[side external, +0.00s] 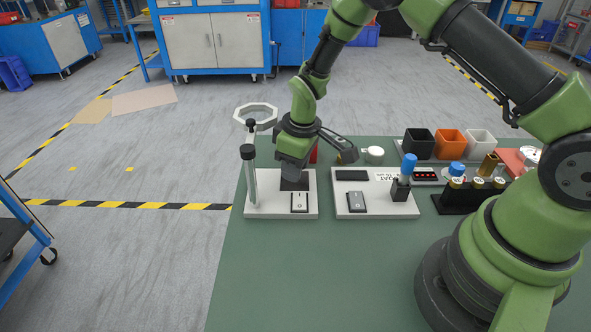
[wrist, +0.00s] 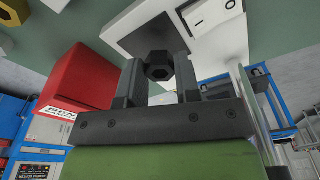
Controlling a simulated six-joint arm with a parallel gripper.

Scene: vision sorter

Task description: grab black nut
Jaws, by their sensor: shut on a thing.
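The black nut (wrist: 159,66) is a dark hexagonal ring, seen in the wrist view between the two fingertips. My gripper (wrist: 158,78) is shut on it, with one finger on each side of the nut. A dark square pad on a white station (wrist: 222,45) lies beyond the nut. In the side external view my gripper (side external: 294,180) points down over the white station (side external: 268,208) at the left of the table. The nut is hidden there, and I cannot tell whether it touches the pad.
A white rocker switch (side external: 299,202) sits on the station's front, and a post with a ring light (side external: 256,115) stands at its left. A second white station (side external: 376,207) is to the right. Black, orange (side external: 449,144) and white bins stand at the back. The green table's front is clear.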

